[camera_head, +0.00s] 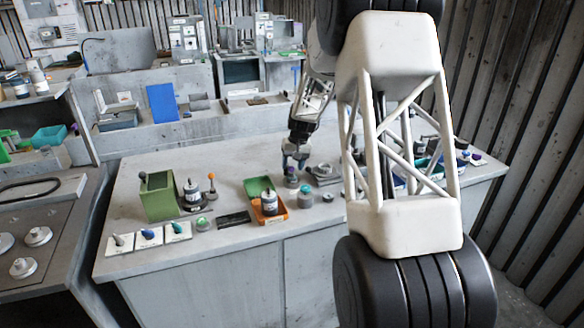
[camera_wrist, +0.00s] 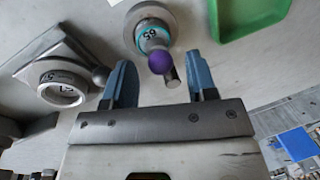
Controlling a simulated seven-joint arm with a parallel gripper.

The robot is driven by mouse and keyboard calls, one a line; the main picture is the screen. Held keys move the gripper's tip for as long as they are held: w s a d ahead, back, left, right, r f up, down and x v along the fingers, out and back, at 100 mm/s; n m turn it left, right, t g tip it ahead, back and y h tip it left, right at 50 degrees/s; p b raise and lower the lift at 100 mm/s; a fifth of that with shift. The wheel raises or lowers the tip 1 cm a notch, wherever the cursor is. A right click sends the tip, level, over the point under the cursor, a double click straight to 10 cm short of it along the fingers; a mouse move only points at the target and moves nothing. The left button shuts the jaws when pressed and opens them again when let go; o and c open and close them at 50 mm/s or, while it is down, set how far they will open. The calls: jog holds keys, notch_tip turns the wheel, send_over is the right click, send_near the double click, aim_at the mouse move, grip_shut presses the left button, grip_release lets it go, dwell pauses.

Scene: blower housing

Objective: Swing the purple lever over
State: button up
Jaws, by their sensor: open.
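The purple lever's ball knob (camera_wrist: 161,62) shows in the wrist view, standing up from a round grey base (camera_wrist: 151,24) with a teal collar marked 65. A short metal pin (camera_wrist: 173,77) shows beside the knob. My gripper (camera_wrist: 159,66) is open, with its two blue fingers on either side of the knob and a gap on each side. In the head view, my gripper (camera_head: 297,160) points down just above the small purple-topped piece (camera_head: 291,179). I cannot tell the exact height between fingers and knob.
A grey block with a white ring (camera_wrist: 64,82) and a small dark ball lies left of the fingers. On the bench, an orange box (camera_head: 272,216) and a teal-topped piece (camera_head: 305,189) stand close by.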

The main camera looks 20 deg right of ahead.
jog(key=shift+a+f, duration=0.15)
jog(key=shift+f, duration=0.5)
jog(key=c, duration=0.9)
